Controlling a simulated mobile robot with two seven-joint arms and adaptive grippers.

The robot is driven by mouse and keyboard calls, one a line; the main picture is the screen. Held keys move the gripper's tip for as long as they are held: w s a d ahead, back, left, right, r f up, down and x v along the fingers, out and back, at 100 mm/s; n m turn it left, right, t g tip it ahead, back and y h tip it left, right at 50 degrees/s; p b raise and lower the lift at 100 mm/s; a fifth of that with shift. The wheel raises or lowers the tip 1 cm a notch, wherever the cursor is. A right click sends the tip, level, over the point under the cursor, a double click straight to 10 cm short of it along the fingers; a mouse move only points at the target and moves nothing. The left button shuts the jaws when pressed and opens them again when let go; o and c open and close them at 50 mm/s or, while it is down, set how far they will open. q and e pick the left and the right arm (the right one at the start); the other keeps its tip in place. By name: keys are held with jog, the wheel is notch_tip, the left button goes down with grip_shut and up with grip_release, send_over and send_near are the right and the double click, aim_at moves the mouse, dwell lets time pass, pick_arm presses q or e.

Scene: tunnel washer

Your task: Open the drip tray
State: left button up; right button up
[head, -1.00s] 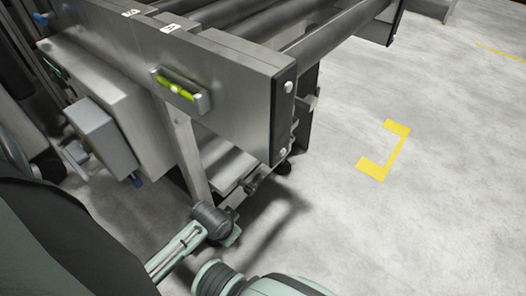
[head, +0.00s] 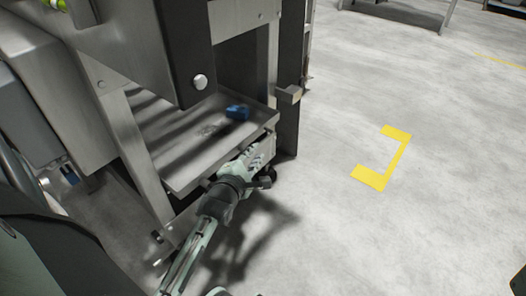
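The drip tray (head: 181,177) is a shallow grey metal tray low in the machine frame, between its legs. Its inner floor shows dark streaks and a small dark patch. A blue object (head: 237,112) lies in it towards the back right. My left gripper (head: 255,160) is at the tray's front edge, towards its right end. The fingers are small and overlap the edge, so I cannot tell whether they are open or shut on a handle there. My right gripper is not in view.
The machine's metal frame stands over the tray, with a dark end plate (head: 185,50) above it. A left leg (head: 135,150) and a dark right leg (head: 290,85) flank it. Grey boxes are at left. Open concrete floor with a yellow corner mark (head: 396,160) lies right.

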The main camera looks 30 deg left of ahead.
aim_at(261, 144)
pick_arm(q)
jog(key=shift+n, duration=0.3)
jog(key=b+x, duration=0.2)
jog(key=x, duration=0.6)
jog(key=shift+r, duration=0.15)
jog(key=shift+c, duration=0.6)
grip_shut()
